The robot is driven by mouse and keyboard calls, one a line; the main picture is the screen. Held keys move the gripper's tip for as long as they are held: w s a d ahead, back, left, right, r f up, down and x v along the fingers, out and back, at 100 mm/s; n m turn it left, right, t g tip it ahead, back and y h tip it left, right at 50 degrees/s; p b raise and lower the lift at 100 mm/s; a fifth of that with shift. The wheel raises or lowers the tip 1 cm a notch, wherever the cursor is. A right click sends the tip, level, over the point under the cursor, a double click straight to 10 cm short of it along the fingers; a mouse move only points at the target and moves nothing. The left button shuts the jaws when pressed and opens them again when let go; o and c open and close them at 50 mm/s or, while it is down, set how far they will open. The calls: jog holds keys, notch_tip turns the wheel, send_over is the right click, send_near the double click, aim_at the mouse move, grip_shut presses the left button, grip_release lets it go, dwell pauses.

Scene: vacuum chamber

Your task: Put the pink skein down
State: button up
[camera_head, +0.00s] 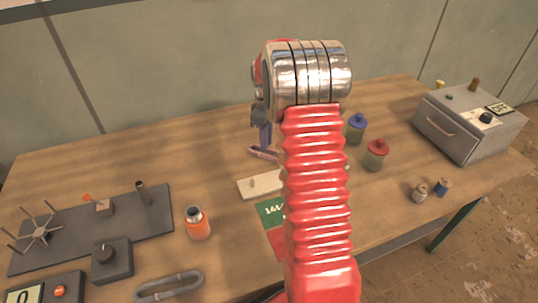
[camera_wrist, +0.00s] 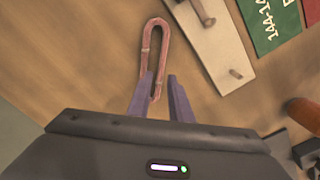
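The pink skein (camera_wrist: 164,42) is a long narrow loop, seen in the wrist view reaching from the upper middle down to my fingers. My gripper (camera_wrist: 160,76) has its two purple fingers apart, so it is open. The left finger overlaps the skein's left strand, and part of the near end shows between the fingers. There is a gap between the right finger and the skein. In the head view the skein (camera_head: 257,152) appears to lie on the wooden table (camera_head: 110,165), just below my gripper (camera_head: 262,145). My red arm hides part of it.
Beside the skein is a pale board with pegs (camera_head: 252,186), then a green card (camera_head: 270,211). An orange jar (camera_head: 197,223) and a grey skein (camera_head: 170,285) are nearer. Blue-lidded (camera_head: 356,128) and red-lidded (camera_head: 376,154) jars stand right. The table left of the skein is clear.

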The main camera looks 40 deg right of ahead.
aim_at(267, 155)
jog(key=shift+s+f, duration=0.2)
jog(key=shift+f, duration=2.4)
jog(key=shift+c, duration=0.4)
grip_shut()
